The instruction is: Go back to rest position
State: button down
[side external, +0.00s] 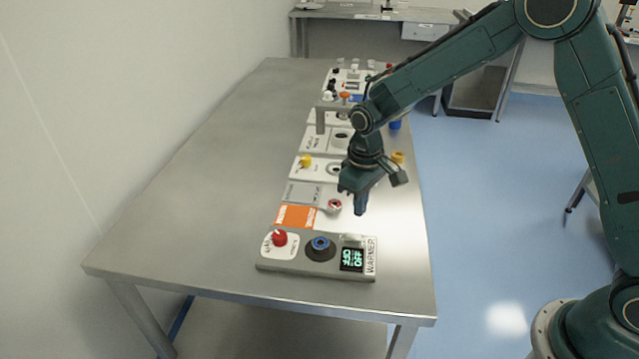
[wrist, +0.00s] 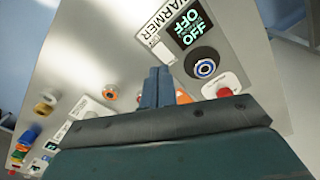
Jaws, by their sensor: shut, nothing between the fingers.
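My gripper (side external: 359,202) is shut and empty, pointing down above the panels on the steel table. In the wrist view its fingers (wrist: 157,82) are together with nothing between them. The warmer panel (side external: 318,271) lies near the table's front edge, with a red knob (side external: 280,237), a blue-centred black knob (side external: 320,244) and a display (side external: 352,259) reading OFF. The display (wrist: 188,25) and the black knob (wrist: 205,66) also show in the wrist view. My gripper is apart from this panel, behind it and a little to the right.
A row of panels runs back along the table, with an orange plate (side external: 296,216), a grey plate (side external: 303,193), a yellow knob (side external: 305,161) and a grey upright bracket (side external: 321,119). The left of the steel table (side external: 210,170) is clear. A wall (side external: 110,110) stands along the left.

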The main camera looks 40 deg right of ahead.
jog(key=shift+r, duration=0.15)
jog(key=s+d+r+m+t, duration=0.1)
jog(key=s+d+r, duration=0.1)
jog(key=s+r, duration=0.45)
jog(key=s+d+r+t, duration=0.2)
jog(key=s+r, duration=0.2)
jog(key=r, duration=0.6)
jog(key=s+d+r+m+t, duration=0.1)
jog(key=s+r, duration=0.1)
jog(key=s, duration=0.6)
jog(key=s+d+r+m+t, duration=0.1)
jog(key=s+d+r, duration=0.1)
jog(key=s, duration=0.7)
jog(key=shift+r+t, duration=0.3)
jog(key=shift+r, duration=0.05)
jog(key=shift+d, duration=0.1)
